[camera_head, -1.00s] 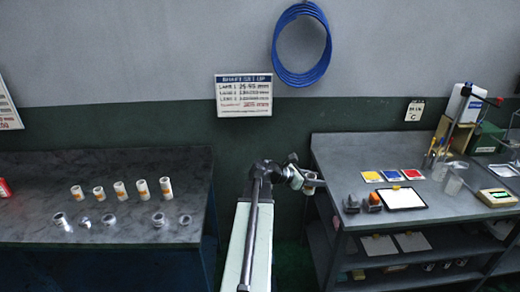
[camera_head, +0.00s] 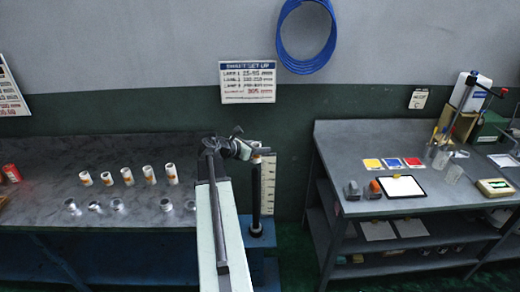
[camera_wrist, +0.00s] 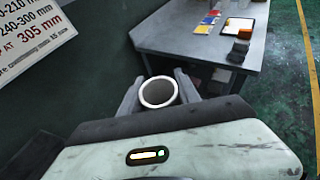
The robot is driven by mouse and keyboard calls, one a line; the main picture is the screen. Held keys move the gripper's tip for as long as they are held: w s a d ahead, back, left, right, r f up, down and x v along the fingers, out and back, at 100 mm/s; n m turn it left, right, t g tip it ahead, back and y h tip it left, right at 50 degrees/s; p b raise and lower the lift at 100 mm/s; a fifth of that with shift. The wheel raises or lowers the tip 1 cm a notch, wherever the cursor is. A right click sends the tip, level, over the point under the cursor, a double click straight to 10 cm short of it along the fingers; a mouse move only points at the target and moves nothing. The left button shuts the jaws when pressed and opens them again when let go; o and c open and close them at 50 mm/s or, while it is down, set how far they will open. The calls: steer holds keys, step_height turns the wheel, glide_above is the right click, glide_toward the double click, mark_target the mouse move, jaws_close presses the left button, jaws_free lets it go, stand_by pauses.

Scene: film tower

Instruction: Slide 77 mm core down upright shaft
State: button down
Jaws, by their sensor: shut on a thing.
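My gripper (camera_wrist: 158,96) is shut on a white tubular core (camera_wrist: 145,104), held upright with a finger on either side. Its open top faces the wrist camera and its bore looks grey; no size mark is readable. In the head view my gripper (camera_head: 257,151) is at the top of the dark upright shaft (camera_head: 256,195), with the core small and pale there. The shaft rises from a blue stand (camera_head: 263,238). I cannot tell whether the core is around the shaft tip or just above it.
A pale graduated scale (camera_head: 268,185) stands close right of the shaft. The left bench (camera_head: 40,218) carries several white cores (camera_head: 149,174) and metal rings (camera_head: 117,205). The right bench (camera_head: 440,212) holds cards and tools. Green floor lies between.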

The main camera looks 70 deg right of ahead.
step_height(320, 180, down, 8)
steer(key=b, duration=0.8)
steer(key=shift+f, duration=0.25)
steer(key=f+b, duration=3.2)
steer(key=shift+w+f, duration=0.15)
steer(key=shift+w, duration=0.05)
steer(key=c, duration=0.8)
jaws_free()
